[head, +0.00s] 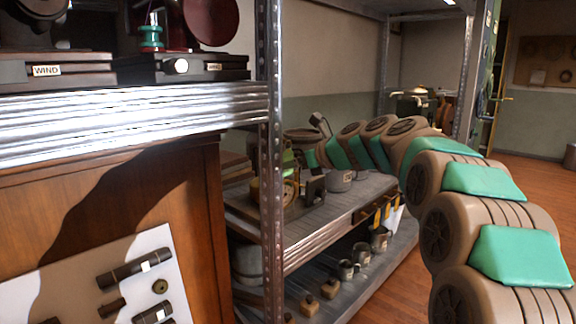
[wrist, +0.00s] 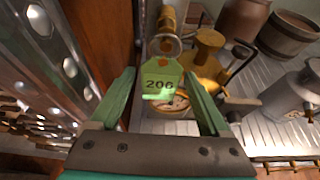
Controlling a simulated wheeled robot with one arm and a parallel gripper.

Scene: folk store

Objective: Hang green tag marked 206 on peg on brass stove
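The green tag (wrist: 161,82), whose number reads as 206 or 200, is upright between my fingers in the wrist view. An orange spot shows near its top; I cannot tell if this is a peg through its hole. My gripper (wrist: 160,75) has its two green fingers apart, with a narrow gap on each side of the tag. Brass parts with a round dial (wrist: 172,103), seemingly the brass stove, lie just beyond and below the tag. In the head view the brass stove (head: 262,191) stands on the middle shelf, partly behind the rack post.
A metal rack post (head: 271,170) stands close in front of the stove. A grey can (wrist: 292,92) and a wooden tub (wrist: 288,34) stand to the right in the wrist view. A brown wooden panel (wrist: 103,30) is close on the left.

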